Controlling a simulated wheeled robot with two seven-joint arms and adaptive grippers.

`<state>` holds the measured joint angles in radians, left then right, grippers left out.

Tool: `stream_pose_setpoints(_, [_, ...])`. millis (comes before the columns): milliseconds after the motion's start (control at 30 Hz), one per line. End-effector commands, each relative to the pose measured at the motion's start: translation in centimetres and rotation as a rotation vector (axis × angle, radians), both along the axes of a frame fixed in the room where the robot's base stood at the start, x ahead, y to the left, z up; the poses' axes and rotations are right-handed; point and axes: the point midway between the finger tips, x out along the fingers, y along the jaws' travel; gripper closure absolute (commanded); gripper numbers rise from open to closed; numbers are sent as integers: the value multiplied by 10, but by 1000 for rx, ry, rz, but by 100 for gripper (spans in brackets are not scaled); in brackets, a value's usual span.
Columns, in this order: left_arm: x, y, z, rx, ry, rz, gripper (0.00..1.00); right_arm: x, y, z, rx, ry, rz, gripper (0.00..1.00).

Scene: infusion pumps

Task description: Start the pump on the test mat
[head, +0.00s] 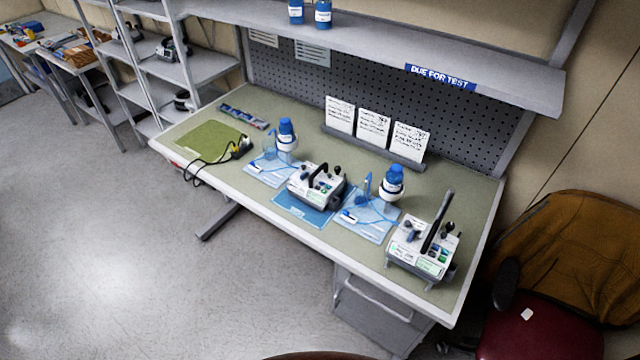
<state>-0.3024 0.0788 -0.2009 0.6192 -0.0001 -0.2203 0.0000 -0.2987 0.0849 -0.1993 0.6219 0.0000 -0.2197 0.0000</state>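A white pump (316,187) with a dark carrying handle stands on a blue mat (296,211) near the front edge of the bench, at its middle. Its top carries dark knobs and small controls too small to read. A second white pump (420,250) stands at the right end of the bench, directly on the bench top, with its dark handle raised. It has green labels or panels on its front. Neither of my grippers shows in the head view.
Blue-capped bottles (286,136) (392,184) stand by pale blue pads (366,222) with tubing. Cards (374,130) stand behind. A shelf (400,50) overhangs; a chair (540,330) stands right.

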Motion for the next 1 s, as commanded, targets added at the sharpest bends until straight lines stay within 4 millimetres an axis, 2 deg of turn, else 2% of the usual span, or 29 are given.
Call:
stream_pose_setpoints(67, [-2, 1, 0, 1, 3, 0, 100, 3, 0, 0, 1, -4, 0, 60])
stream_pose_setpoints(667, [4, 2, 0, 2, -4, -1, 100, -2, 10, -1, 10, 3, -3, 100])
stream_pose_setpoints(1000, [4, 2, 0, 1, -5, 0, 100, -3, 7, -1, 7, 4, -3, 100])
